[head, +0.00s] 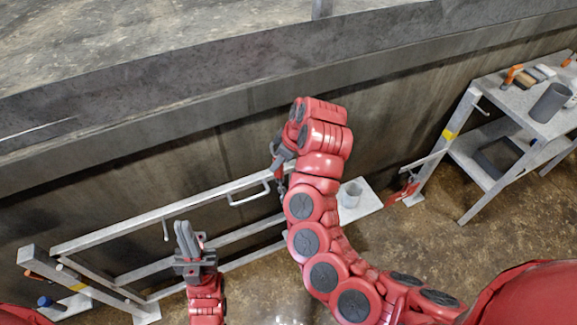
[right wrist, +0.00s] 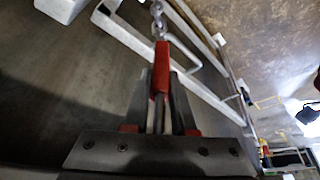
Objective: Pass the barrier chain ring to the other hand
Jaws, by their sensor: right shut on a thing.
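My right gripper (head: 282,158) is at the end of the red arm bent over the grey barrier frame. In the right wrist view its jaws (right wrist: 160,115) are shut on a red piece, the barrier chain ring (right wrist: 161,68). Grey metal chain links (right wrist: 157,14) run from the far end of the red piece. In the head view the ring is small and mostly hidden by the gripper. My left gripper (head: 187,238) is lower left, fingers pointing up, apart from the ring. Its fingers look close together, but their gap is unclear.
The grey barrier frame (head: 150,225) with a handle stands before a concrete wall (head: 220,140). A grey cup (head: 351,193) stands on a pale plate behind my right arm. A metal table (head: 520,105) with tools and a dark cylinder is at right. Brown floor lies in front.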

